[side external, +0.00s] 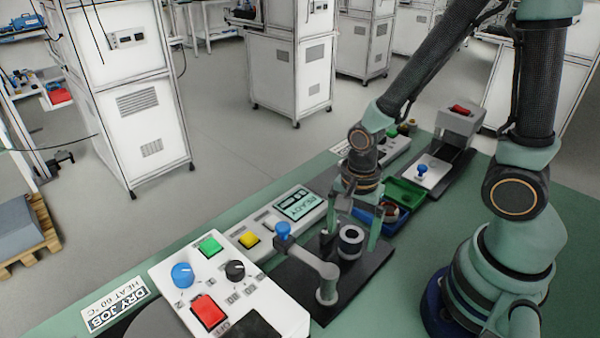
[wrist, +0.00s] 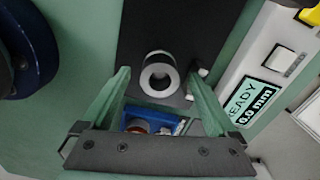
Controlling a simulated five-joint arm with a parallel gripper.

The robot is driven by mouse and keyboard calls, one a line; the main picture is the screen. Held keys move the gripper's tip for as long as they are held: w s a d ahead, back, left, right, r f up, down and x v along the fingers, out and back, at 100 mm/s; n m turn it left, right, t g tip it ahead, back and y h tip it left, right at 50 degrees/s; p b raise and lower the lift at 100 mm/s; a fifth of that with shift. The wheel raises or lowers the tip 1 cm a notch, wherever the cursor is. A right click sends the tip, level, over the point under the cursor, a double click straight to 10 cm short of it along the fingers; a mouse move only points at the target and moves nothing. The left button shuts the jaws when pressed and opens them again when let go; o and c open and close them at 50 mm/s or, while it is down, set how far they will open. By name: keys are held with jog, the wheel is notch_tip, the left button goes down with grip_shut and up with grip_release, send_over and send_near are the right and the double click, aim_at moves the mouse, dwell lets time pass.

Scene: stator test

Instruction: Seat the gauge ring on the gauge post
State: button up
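A grey ring-shaped part (side external: 350,240) stands upright on a dark plate (side external: 345,285); it also shows in the wrist view (wrist: 159,88). My gripper (side external: 356,232) is above the plate, fingers spread wide. In the wrist view the open fingertips (wrist: 158,76) lie either side of the ring, with gaps, holding nothing. I cannot tell their height above it.
A blue bin (side external: 397,226) with parts and a green bin (side external: 405,192) lie behind. A panel reading READY (side external: 298,205) and a button box (side external: 240,275) are left.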

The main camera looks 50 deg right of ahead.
notch_tip(320, 180, up, 12)
dwell(0.9)
dwell(0.5)
jog(key=w+d+r+n+t, duration=0.3)
jog(key=r+n+t, duration=0.2)
jog(key=n, duration=1)
notch_tip(320, 180, up, 4)
jog(key=shift+w+f+n+t, duration=0.2)
jog(key=shift+w+n+t, duration=0.1)
jog(key=shift+n, duration=0.1)
